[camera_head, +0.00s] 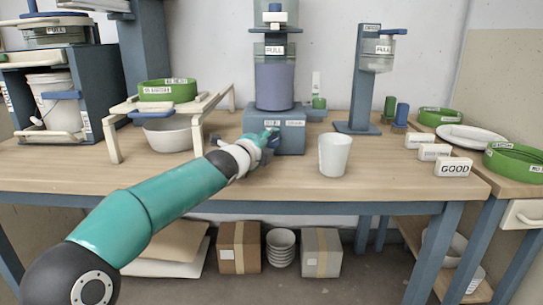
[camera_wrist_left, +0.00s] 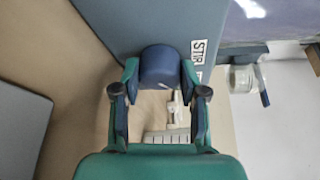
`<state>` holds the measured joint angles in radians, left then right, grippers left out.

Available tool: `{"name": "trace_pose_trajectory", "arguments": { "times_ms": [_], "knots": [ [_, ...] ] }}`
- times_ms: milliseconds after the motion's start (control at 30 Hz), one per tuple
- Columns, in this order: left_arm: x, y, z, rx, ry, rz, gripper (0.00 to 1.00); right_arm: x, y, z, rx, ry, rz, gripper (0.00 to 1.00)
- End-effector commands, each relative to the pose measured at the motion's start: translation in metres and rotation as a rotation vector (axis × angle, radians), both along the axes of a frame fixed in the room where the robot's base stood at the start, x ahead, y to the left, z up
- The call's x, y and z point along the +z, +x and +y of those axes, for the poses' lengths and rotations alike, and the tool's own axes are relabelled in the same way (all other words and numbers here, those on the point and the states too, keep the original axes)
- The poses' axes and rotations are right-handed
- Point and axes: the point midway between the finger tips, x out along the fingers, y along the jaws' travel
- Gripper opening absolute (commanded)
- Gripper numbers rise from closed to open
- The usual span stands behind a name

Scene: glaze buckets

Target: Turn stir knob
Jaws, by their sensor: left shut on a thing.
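The stir knob (camera_wrist_left: 158,64) is a dark blue round knob on the front of a blue-grey machine base, beside a label reading STIR (camera_wrist_left: 198,50). My left gripper (camera_wrist_left: 160,72) is shut on it, with one green finger on each side of the knob. In the head view my left gripper (camera_head: 270,140) reaches the front of the machine base (camera_head: 290,138), and the gripper mostly hides the knob there. A bluish-purple vessel (camera_head: 274,86) stands on that base. My right gripper is not in view.
A white cup (camera_head: 334,155) stands on the table right of the machine. A GOOD block (camera_head: 453,167) lies at the right. The front middle of the table is clear apart from my arm.

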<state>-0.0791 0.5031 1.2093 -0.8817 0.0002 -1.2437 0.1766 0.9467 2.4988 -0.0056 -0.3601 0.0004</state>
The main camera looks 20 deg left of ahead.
Motion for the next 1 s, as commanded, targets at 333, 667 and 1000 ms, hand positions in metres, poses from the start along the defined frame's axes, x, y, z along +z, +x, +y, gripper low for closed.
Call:
{"name": "trace_pose_trajectory", "arguments": {
  "times_ms": [333,667,1000],
  "knots": [
    [-0.009,0.001,0.000,0.000,-0.125,-0.018,0.08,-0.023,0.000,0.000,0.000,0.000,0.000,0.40],
    [-0.008,0.001,-0.001,0.001,-0.138,-0.020,0.08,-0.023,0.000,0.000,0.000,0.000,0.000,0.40],
    [-0.007,0.001,-0.001,0.000,-0.139,-0.022,0.68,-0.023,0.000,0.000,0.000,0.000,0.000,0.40]
  ]
}}
